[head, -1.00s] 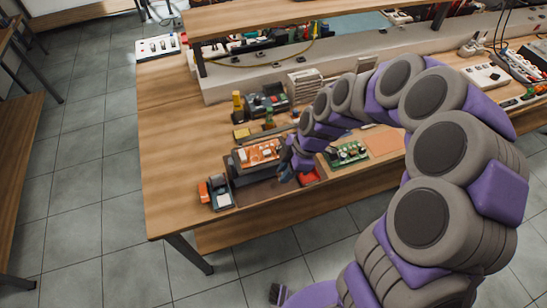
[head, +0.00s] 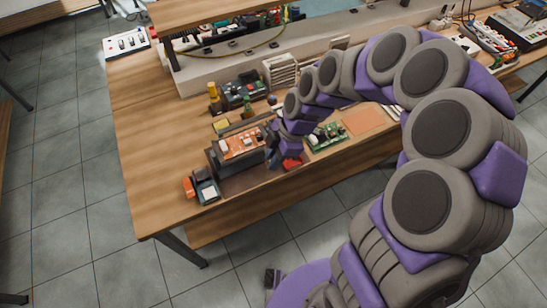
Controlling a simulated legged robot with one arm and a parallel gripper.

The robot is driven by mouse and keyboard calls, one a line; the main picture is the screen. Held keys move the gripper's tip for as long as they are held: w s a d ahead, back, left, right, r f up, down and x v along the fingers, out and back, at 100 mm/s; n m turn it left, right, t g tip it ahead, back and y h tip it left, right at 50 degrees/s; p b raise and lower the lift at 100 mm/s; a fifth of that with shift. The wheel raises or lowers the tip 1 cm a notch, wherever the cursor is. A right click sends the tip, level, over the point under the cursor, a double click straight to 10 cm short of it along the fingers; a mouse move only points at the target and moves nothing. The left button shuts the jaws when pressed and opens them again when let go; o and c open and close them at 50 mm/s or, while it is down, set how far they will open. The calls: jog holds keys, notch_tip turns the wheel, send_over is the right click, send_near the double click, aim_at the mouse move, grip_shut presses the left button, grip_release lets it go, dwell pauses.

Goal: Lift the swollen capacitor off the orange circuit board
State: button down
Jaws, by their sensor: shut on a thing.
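The orange circuit board (head: 240,143) lies on top of a dark box-like stand near the front edge of the wooden bench, with small pale parts on it. My gripper (head: 273,153) is at the board's right edge, pointing down and to the left. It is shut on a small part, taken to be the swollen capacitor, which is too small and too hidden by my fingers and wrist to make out. I cannot tell whether that part still touches the board.
A green circuit board (head: 326,137) and an orange-brown mat (head: 362,121) lie to the right. A red item (head: 291,163) is just below my wrist. A small grey and orange device (head: 202,188) stands front left. A dark green device (head: 240,93) sits behind. The bench's left part is clear.

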jog(key=shift+r, duration=1.25)
